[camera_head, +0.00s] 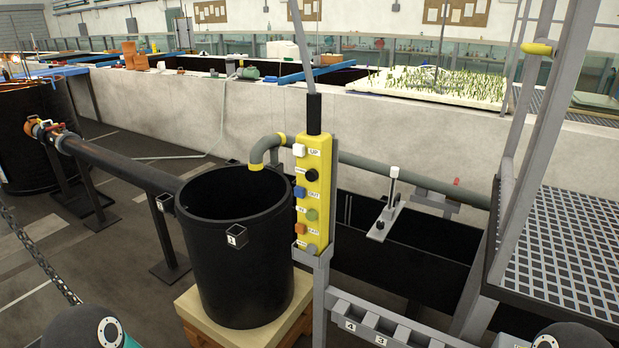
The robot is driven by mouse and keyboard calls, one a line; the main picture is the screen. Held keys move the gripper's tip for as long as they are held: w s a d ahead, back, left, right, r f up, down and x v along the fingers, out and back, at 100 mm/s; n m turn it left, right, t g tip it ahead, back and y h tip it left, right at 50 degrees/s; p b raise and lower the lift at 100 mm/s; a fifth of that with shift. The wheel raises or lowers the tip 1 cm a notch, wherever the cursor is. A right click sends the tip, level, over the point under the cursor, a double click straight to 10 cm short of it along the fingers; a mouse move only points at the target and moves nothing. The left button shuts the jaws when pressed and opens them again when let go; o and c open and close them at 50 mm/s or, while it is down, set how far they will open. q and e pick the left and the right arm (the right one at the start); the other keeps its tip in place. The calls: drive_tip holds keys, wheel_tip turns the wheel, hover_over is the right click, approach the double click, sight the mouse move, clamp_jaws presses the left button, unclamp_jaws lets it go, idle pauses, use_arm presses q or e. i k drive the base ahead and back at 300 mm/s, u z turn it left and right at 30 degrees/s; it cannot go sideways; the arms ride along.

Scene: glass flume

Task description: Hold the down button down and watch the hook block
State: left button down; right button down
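A yellow pendant control box (313,200) hangs upright in a grey holder on a post, near the middle of the view. Its column of buttons has a white button (299,150) labelled UP at the top. Below it is a black button (311,175), whose small label I cannot read clearly. Blue, green, orange and grey buttons follow further down. Nothing touches the buttons. I cannot make out a hook block anywhere in view. Neither of my grippers shows; only dark rounded parts of my arms show at the bottom corners.
A black bin (236,285) on a wooden base (186,303) stands left of the pendant. A numbered grey rack (382,325) is at the lower right of the post. A chain (38,256) slants down at left. A grated metal platform (569,245) fills the right side.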

sight(312, 175)
drive_tip(key=z, duration=1.55)
drive_tip(key=i, duration=0.1)
drive_tip(key=u, duration=2.65)
drive_tip(key=k, duration=1.1)
drive_tip(key=z, duration=1.3)
drive_tip(key=i, duration=1)
